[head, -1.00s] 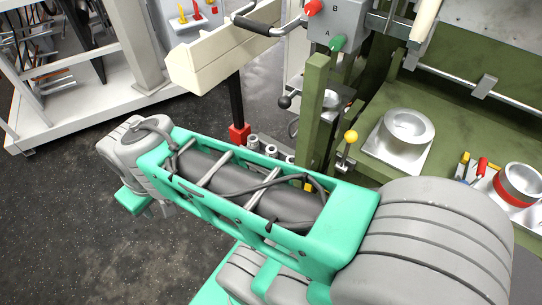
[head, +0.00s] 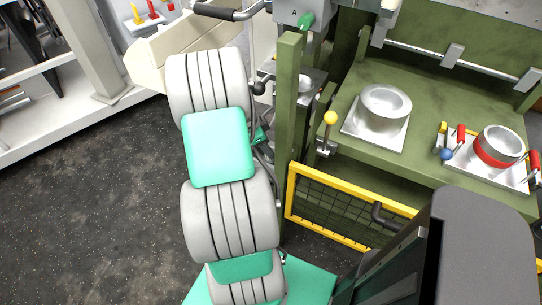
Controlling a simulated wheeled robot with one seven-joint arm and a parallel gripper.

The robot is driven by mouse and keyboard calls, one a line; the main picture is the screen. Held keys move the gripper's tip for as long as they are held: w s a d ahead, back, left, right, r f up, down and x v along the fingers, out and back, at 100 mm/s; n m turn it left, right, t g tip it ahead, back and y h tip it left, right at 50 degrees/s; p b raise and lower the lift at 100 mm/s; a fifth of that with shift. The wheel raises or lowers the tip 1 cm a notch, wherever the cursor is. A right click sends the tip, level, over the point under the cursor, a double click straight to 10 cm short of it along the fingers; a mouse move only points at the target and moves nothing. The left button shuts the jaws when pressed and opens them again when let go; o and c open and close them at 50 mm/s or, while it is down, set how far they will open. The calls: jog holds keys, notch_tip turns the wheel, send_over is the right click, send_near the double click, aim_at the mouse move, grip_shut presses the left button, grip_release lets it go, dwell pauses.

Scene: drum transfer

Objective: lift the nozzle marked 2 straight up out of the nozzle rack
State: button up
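I cannot make out the nozzle marked 2, and no number shows on any part. A small pale panel at the top left holds a yellow peg (head: 137,14) and a red peg (head: 153,9); I cannot tell whether it is the nozzle rack. My gripper is not in view. My grey and green arm fills the left middle and hides the floor area behind it, where several small silver cylinders showed earlier.
A green bench (head: 430,110) on the right carries a silver cup on a plate (head: 385,106) and a red-banded cup (head: 498,147). A green post (head: 288,110) and yellow-framed mesh guard (head: 335,208) stand close right of my arm. The dark floor (head: 90,220) at left is clear.

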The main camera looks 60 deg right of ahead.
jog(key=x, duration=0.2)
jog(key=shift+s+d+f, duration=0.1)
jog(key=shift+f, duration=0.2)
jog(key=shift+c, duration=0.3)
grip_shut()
